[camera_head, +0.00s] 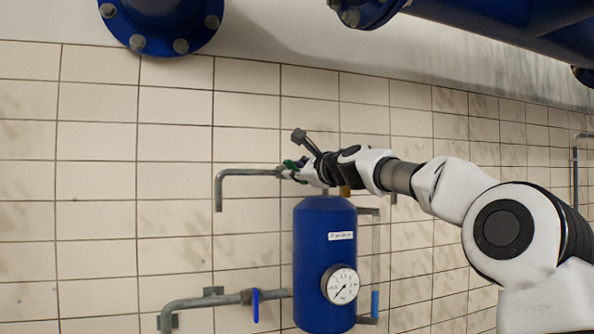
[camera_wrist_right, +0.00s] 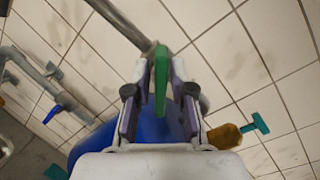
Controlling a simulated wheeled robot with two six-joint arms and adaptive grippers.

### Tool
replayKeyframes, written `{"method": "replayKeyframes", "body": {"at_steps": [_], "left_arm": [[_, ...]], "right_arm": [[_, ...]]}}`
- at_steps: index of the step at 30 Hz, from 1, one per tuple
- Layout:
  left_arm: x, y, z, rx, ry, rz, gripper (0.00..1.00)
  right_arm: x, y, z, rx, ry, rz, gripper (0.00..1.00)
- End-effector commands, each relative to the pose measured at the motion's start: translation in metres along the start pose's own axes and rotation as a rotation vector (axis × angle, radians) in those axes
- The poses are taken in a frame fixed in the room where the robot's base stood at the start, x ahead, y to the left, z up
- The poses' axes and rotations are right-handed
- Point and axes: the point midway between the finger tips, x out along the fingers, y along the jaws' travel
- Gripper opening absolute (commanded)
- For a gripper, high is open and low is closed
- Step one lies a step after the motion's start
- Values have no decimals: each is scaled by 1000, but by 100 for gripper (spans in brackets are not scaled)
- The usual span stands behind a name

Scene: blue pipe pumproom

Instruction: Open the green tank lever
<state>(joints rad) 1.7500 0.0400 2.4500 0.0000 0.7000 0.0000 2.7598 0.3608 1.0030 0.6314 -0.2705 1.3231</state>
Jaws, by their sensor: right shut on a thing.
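The green tank lever (camera_wrist_right: 161,72) shows in the right wrist view between the two fingers of my right gripper (camera_wrist_right: 158,98). It points up in that picture, at the end of a grey pipe (camera_wrist_right: 122,24). In the head view only a little of the green lever (camera_head: 289,164) shows, because my right gripper (camera_head: 300,172) covers most of it. My right gripper is shut on the lever, above the blue tank (camera_head: 312,225). My left gripper is in neither view.
A pressure gauge (camera_head: 341,285) sits on the tank's front. A blue-handled valve (camera_head: 256,305) is on the lower left pipe. A teal-handled brass valve (camera_wrist_right: 226,136) is at the right of the wrist view. Large blue pipes (camera_head: 500,28) hang overhead, and a tiled wall (camera_head: 100,180) stands behind.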

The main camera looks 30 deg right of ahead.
Motion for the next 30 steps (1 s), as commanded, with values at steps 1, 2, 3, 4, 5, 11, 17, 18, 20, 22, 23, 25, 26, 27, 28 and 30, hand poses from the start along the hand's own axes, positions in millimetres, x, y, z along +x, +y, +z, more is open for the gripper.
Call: {"method": "replayKeyframes", "body": {"at_steps": [1,2,3,4,5,11,17,18,20,22,23,25,26,27,28,30], "left_arm": [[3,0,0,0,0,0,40],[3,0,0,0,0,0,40],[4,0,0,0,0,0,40],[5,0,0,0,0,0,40],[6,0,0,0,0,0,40],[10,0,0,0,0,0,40],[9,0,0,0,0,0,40],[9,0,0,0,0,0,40],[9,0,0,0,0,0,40],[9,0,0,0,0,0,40],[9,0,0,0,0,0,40],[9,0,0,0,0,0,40],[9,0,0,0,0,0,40],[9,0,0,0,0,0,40],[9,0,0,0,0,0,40],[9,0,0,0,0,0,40]], "right_arm": [[0,1,-1,-43,1,-2,0],[0,1,-2,-72,1,-2,0],[0,2,-2,-110,1,-3,0],[0,2,-2,-138,1,-3,0],[0,2,-2,-166,1,-3,0],[0,1,-1,-317,1,-5,0],[0,0,0,-330,1,-6,0],[0,0,0,-329,1,-7,0],[0,0,0,-329,1,-7,0],[-1,-1,0,-328,1,-8,0],[-1,-1,0,-328,1,-8,0],[-1,-1,0,-327,0,-9,0],[-1,-1,0,-327,0,-9,0],[-1,-2,0,-327,0,-10,0],[-1,-2,1,-327,0,-10,0],[-1,-2,1,-327,0,-11,0]]}}
